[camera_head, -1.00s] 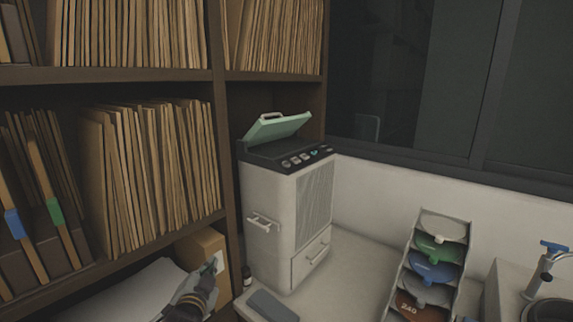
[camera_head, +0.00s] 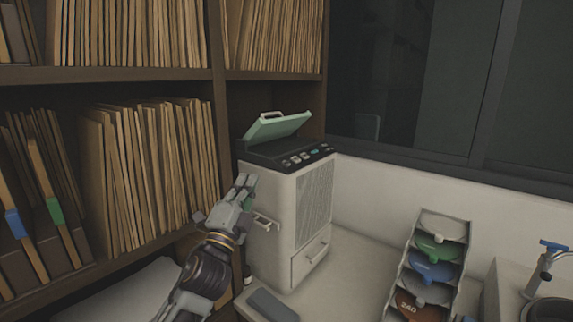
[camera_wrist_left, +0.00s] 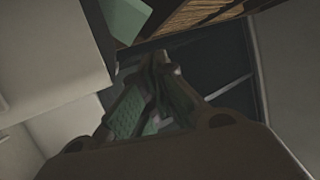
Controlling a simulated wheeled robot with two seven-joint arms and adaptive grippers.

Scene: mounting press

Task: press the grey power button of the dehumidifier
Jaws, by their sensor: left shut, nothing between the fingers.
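The dehumidifier (camera_head: 280,212) is a tall white box standing on the counter against the shelf. Its green lid (camera_head: 277,126) is tilted up at the top. A dark control panel (camera_head: 300,158) runs along the top front edge with a row of small buttons; which one is the grey power button is too small to tell. My left gripper (camera_head: 245,180) is shut and empty, in front of the upper left side of the white body, below the panel. In the left wrist view its fingers (camera_wrist_left: 160,75) come together, with the white body (camera_wrist_left: 50,50) at upper left. My right gripper is not in view.
A side handle (camera_head: 264,222) sticks out close to my left gripper. Shelves with folders (camera_head: 150,170) stand at left. A grey flat object (camera_head: 272,304) lies on the counter. A rack of coloured discs (camera_head: 432,265) stands at right.

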